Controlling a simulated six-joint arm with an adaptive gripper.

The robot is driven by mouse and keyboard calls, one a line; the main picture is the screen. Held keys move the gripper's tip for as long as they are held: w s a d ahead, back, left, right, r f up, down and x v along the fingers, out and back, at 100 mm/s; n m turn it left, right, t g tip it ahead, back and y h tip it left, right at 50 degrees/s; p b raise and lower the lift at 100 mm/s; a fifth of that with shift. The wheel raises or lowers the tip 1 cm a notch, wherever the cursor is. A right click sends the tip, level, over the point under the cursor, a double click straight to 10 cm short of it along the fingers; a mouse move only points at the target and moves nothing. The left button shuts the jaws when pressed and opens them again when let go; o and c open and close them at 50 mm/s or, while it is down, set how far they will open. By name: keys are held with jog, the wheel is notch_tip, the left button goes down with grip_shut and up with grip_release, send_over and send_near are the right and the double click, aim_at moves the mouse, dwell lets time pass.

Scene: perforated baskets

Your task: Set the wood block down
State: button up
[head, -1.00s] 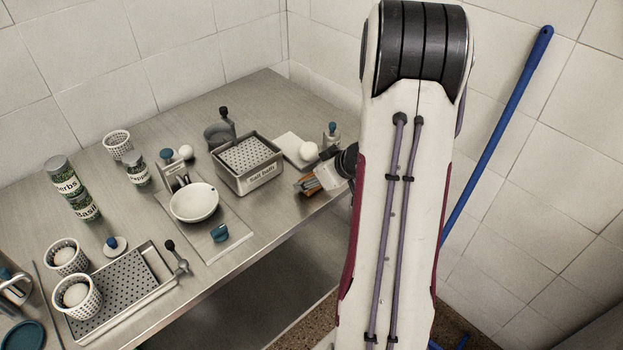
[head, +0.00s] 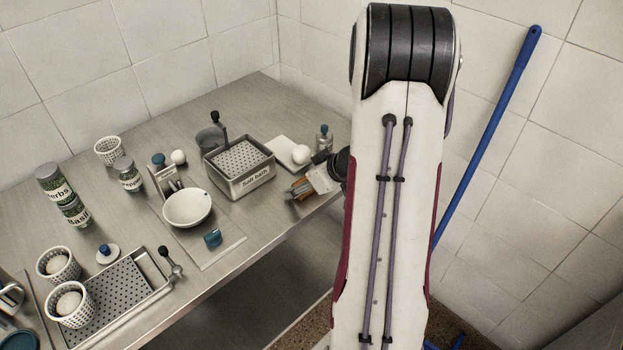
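My gripper (head: 302,187) is at the right front edge of the steel table, to the right of the salt bath box. A small brown piece that looks like the wood block (head: 300,184) shows between its fingers. The fingers appear shut on it, small in the view. I cannot tell whether the block touches the table. My arm hides the area to the right of the gripper.
The salt bath box (head: 238,166) stands left of my gripper. Behind it are a white board (head: 284,146) with a white ball (head: 301,154) and a small bottle (head: 324,138). A white bowl (head: 188,207) and perforated baskets (head: 58,264) lie farther left. The table's front edge is close.

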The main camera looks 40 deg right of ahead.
jog(key=shift+r, duration=0.15)
jog(key=v, duration=1.2)
dwell(0.8)
jog(key=w+r+t+h, duration=0.1)
jog(key=w+r+h, duration=0.4)
jog(key=r, duration=0.5)
jog(key=s+a+r+m+h, duration=0.2)
jog(key=a+r, duration=0.3)
jog(key=r, duration=0.1)
jog(key=s+a+f+g+y, duration=0.1)
jog(key=s+a+y, duration=0.1)
jog(key=s+a, duration=0.3)
jog(key=s+a+f+n+g+y, duration=0.1)
jog(key=s+a, duration=0.4)
jog(key=a, duration=0.7)
jog(key=s+a+f+g+y, duration=0.1)
jog(key=s+a+y, duration=0.2)
jog(key=s+a, duration=0.3)
jog(key=shift+a+f+g+y, duration=0.2)
jog(key=shift+a+g+y, duration=0.15)
jog(key=shift+a, duration=0.8)
